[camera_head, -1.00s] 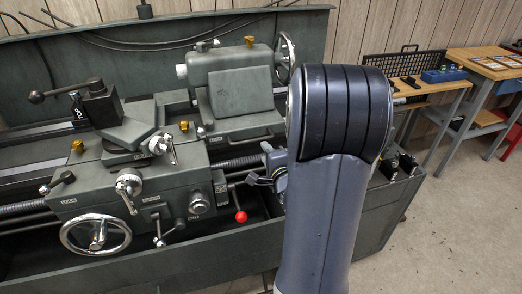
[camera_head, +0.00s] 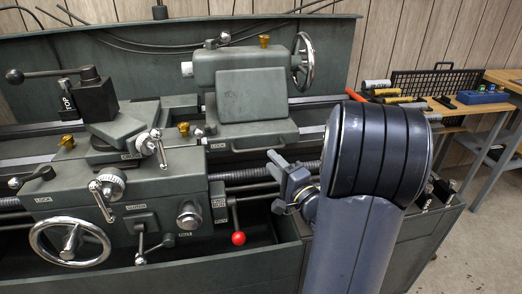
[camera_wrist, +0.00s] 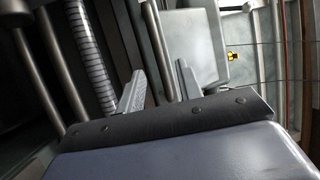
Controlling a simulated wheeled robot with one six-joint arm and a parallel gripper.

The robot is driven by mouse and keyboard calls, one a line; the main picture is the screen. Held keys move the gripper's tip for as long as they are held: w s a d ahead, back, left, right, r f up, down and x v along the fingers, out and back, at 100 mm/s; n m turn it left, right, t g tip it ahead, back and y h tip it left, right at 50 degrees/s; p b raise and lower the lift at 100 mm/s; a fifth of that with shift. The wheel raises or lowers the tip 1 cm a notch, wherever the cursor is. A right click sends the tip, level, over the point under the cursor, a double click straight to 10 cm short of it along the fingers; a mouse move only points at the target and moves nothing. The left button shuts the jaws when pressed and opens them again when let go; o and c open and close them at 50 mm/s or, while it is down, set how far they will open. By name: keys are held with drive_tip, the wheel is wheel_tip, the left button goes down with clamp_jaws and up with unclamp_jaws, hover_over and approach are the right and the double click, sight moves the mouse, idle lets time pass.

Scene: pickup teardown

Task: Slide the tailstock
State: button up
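The tailstock (camera_head: 212,72) is a dark green casting on the lathe bed, with a brass knob (camera_head: 264,41) on top and a chrome handwheel (camera_head: 303,62) at its right end. My gripper (camera_head: 284,187) is in front of the bed, below and to the right of the tailstock and apart from it. In the wrist view, the two grey fingers of my gripper (camera_wrist: 160,88) stand apart with nothing between them. A pale grey block (camera_wrist: 190,42), seemingly the tailstock, lies beyond the fingers, with a brass knob (camera_wrist: 232,56) beside it.
The carriage (camera_head: 110,185) with its handwheel (camera_head: 70,243) stands left of the tailstock. A red-knobbed lever (camera_head: 238,238) hangs left of my gripper. The long lead screw (camera_head: 245,174) runs behind it. A bench (camera_head: 460,108) with tools stands at the right.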

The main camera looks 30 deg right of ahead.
sight(261, 149)
drive_tip(key=x, duration=0.6)
drive_tip(key=shift+w, duration=0.4)
drive_tip(key=shift+c, duration=0.5)
clamp_jaws()
